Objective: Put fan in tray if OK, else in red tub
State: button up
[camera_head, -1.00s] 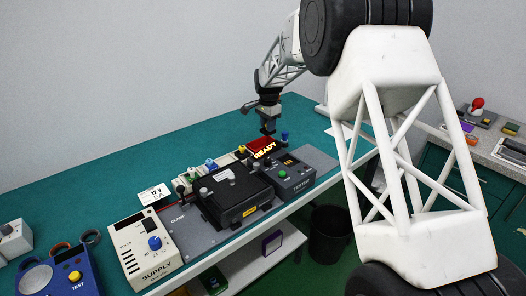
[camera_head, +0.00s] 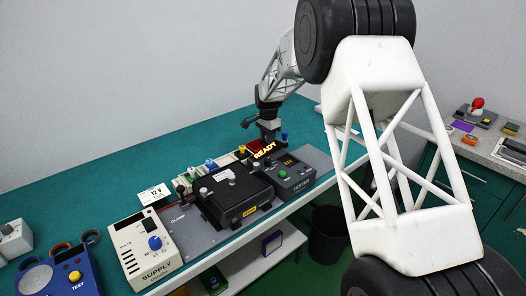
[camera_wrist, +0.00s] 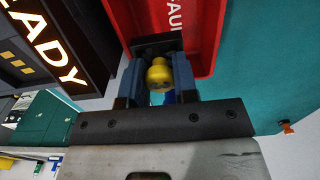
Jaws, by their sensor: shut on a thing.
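My gripper (camera_head: 268,137) is shut, pointing down over the red tub (camera_head: 254,144) behind the READY display. In the wrist view, my gripper (camera_wrist: 158,80) has both fingers around a dark piece with a round yellow knob (camera_wrist: 158,72); I take it to be the fan, though most of it is hidden. The red tub (camera_wrist: 206,40), with part of a white word reading "FAUL", lies just beyond and below the fingers. I cannot tell whether the held piece touches the tub. I cannot make out the tray for certain.
The tester (camera_head: 292,176) and a black clamp box (camera_head: 233,194) stand in front of the tub. The READY display (camera_wrist: 45,45) is close at left of the fingers. The green bench (camera_head: 130,160) is clear at back left.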

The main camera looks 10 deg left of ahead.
jog(key=o, duration=1.1)
jog(key=shift+c, duration=0.2)
jog(key=shift+r, duration=3.9)
